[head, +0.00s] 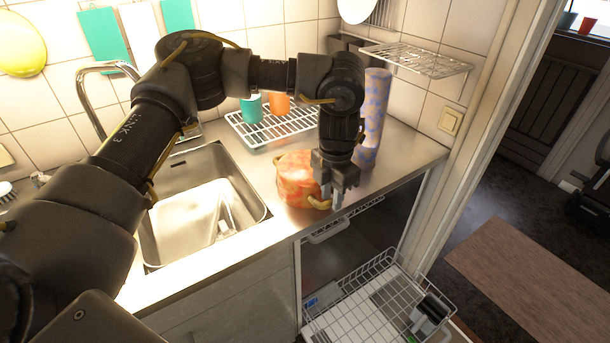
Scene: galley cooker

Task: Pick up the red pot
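The red pot (296,178), mottled red and orange with yellow handles, stands on the steel counter to the right of the sink. One yellow handle (319,203) points toward the counter's front edge. My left gripper (333,197) points down at the pot's right front side, right by this handle. Its two fingers show a gap between them, and I see nothing clearly clamped there. Whether a finger touches the handle cannot be told. The gripper hides part of the pot's right side. My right gripper is not in view.
A patterned blue-purple roll (373,118) stands just behind the gripper. A wire rack (273,128) with a teal cup (252,110) and an orange cup (279,104) is behind the pot. The sink (200,205) is left. A pulled-out dishwasher basket (380,300) sits below.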

